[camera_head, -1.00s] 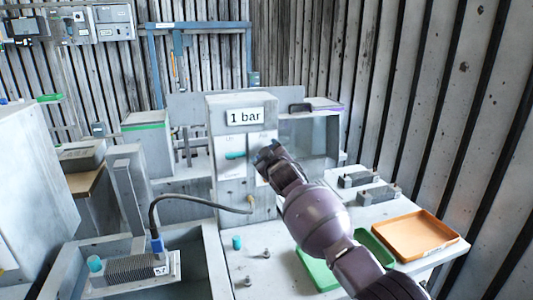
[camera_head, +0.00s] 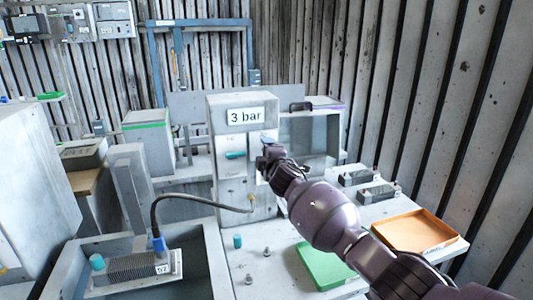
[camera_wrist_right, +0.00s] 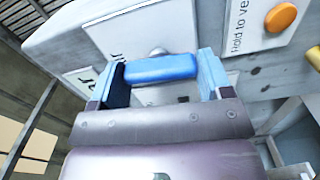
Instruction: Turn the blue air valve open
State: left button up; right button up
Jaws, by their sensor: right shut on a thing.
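The blue valve handle (camera_wrist_right: 160,68) is a short bar on a white plate on the front of the grey panel box. In the right wrist view it lies crosswise between the two light-blue fingers of my right gripper (camera_wrist_right: 162,80), which is shut on its ends. In the head view my right gripper (camera_head: 266,155) is at the panel's right half and mostly hides the handle. The sign (camera_head: 245,116) on top of the panel box (camera_head: 228,190) reads "3 bar". My left gripper is not in view.
A teal handle (camera_head: 235,155) sits left of my gripper. An orange button (camera_wrist_right: 280,17) is beside the valve. A black hose (camera_head: 180,196) runs from the panel to a finned block (camera_head: 130,267). A green tray (camera_head: 322,264) and an orange tray (camera_head: 414,231) lie at right.

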jog(key=shift+n, duration=0.6)
jog(key=o, duration=0.9)
jog(key=p+v, duration=0.1)
jog(key=v, duration=0.9)
jog(key=shift+s+d, duration=0.15)
jog(key=shift+s, duration=0.25)
